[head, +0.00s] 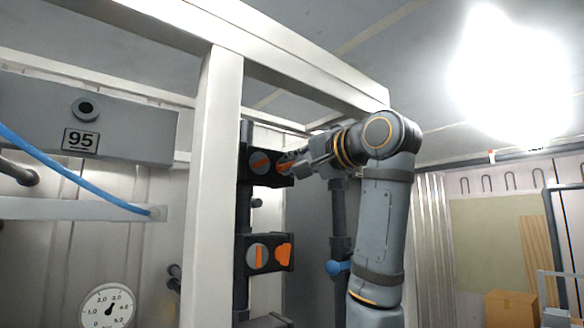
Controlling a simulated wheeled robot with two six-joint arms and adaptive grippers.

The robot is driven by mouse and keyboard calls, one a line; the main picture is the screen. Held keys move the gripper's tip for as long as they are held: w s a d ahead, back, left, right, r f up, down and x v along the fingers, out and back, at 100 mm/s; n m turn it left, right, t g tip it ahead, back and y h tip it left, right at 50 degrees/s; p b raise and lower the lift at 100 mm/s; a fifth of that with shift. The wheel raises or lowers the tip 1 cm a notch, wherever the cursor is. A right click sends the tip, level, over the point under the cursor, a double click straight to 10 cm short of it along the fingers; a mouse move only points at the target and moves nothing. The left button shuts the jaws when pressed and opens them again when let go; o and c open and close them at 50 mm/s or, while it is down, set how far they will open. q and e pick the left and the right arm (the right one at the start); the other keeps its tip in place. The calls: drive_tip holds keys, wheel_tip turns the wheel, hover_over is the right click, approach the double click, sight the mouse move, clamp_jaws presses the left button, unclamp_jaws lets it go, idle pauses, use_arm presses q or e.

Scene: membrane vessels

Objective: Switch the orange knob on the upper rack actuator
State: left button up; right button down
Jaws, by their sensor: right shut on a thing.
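The upper rack actuator (248,175) is a dark box on a vertical dark pipe, just right of the white post. Its round face with an orange bar (260,162) shows on the left, and the orange knob (284,168) is on its right. My right gripper (292,163) reaches in from the right and is shut on the orange knob, hiding part of it. A lower actuator (240,266) below has a similar round dial and an orange knob (284,254). My left gripper is not in view.
A white post (214,190) and beam frame the rack. A blue valve handle (338,267) sits beside my arm. A cardboard box (511,308) stands far right.

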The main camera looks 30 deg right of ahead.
drive_tip(key=n, duration=0.5)
drive_tip(key=shift+f+n, duration=0.1)
drive_tip(key=shift+n, duration=0.2)
drive_tip(key=n, duration=0.4)
drive_tip(key=shift+n, duration=0.7)
drive_tip(key=c, duration=1.4)
unclamp_jaws()
drive_tip(key=shift+s, duration=0.1)
drive_tip(key=s, duration=0.7)
drive_tip(key=shift+s+d, duration=0.2)
drive_tip(key=shift+d, duration=0.1)
